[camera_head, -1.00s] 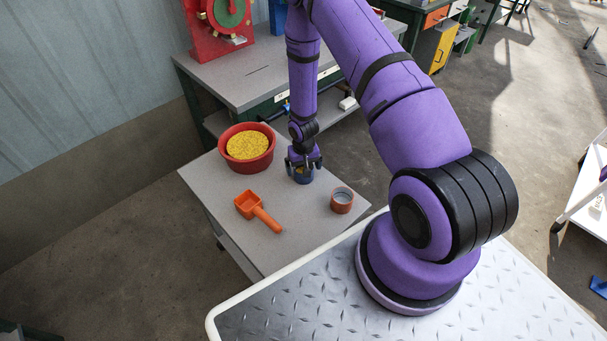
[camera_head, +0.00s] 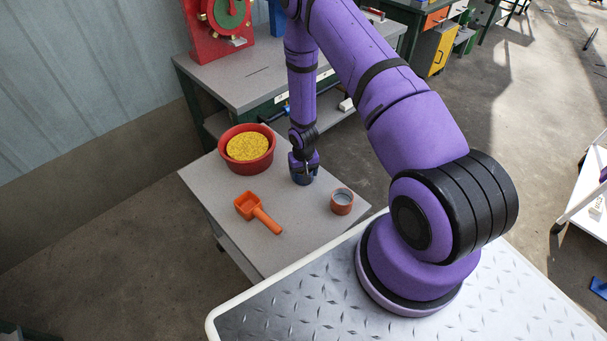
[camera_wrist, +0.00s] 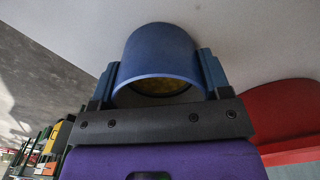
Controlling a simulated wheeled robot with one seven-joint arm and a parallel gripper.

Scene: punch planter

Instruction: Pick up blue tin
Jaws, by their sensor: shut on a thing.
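The blue tin (camera_wrist: 161,52) shows large in the wrist view, its open rim toward the camera and something yellowish-brown inside. My gripper (camera_wrist: 160,80) has one finger against each side of the tin and is shut on it. In the head view my gripper (camera_head: 304,172) points down over the grey table, and the blue tin (camera_head: 303,179) shows only in part beneath it. The tin appears to be at the table top; I cannot tell whether it is lifted.
A red bowl with yellow contents (camera_head: 247,163) stands left of my gripper. An orange scoop (camera_head: 259,211) lies in front to the left, and a small orange-brown tin (camera_head: 342,201) stands to the right. A grey workbench (camera_head: 235,85) is behind.

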